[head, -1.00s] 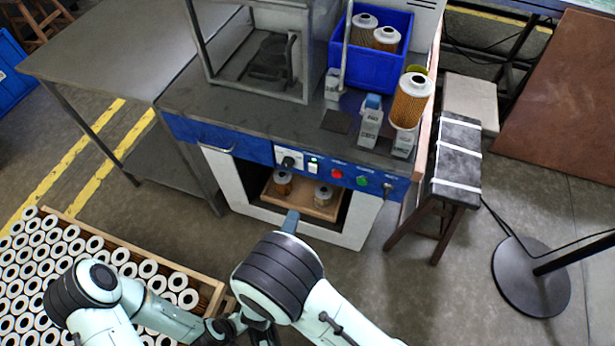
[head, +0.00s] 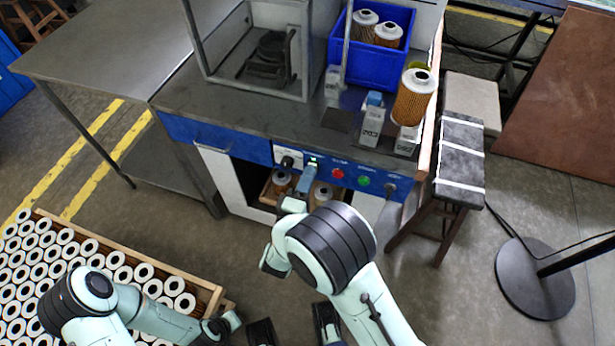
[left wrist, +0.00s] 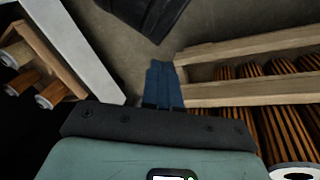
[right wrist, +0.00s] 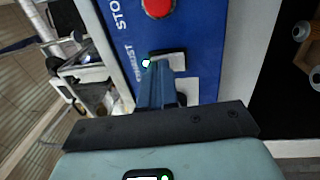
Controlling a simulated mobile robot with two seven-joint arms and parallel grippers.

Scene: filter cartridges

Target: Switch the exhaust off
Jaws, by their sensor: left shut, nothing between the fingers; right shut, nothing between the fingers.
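The exhaust switch (right wrist: 177,61) is a white rocker on the blue control panel, beside the "EXHAUST" label and a lit green lamp (right wrist: 146,63). In the head view the lamp (head: 312,160) shows just above my fingers and the switch is mostly hidden. My right gripper (right wrist: 158,72) is shut and empty, its blue fingertips over or right beside the switch; I cannot tell whether they touch it. In the head view the right gripper (head: 307,174) is at the panel. My left gripper (left wrist: 163,72) is shut and empty, low beside the cartridge crate.
A red stop button (head: 337,173) and a green button (head: 363,181) sit right of the switch. A knob (head: 287,162) is left of it. A crate of cartridges (head: 205,300) stands at lower left. A blue bin (head: 365,68) stands on the bench (head: 235,115).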

